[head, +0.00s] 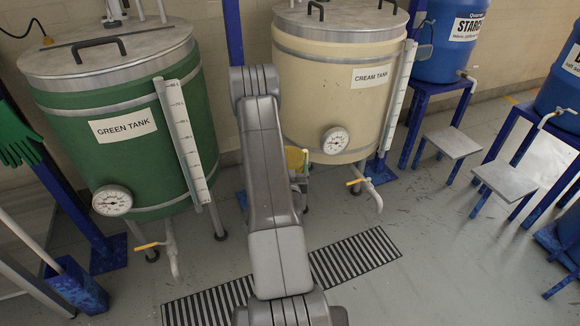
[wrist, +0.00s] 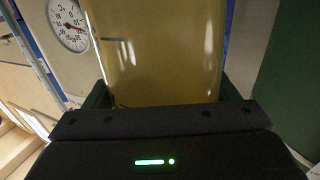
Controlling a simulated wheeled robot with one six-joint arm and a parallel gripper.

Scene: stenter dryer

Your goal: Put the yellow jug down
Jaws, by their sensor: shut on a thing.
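The yellow jug (head: 295,160) shows in the head view behind my arm, in front of the cream tank and mostly hidden by the arm. In the wrist view the yellow jug (wrist: 155,50) fills the middle, close to the camera. My gripper (wrist: 160,98) is shut on the jug, with a dark finger at each side of it. The jug's base and whatever is under it are hidden in both views.
The green tank (head: 150,165) stands at left and the cream tank (head: 350,105) at centre, each with a gauge and a low tap. A striped floor grate (head: 355,258) lies in front. Blue drums (head: 450,40) and small grey-topped stands (head: 453,142) are at right. Open floor lies between.

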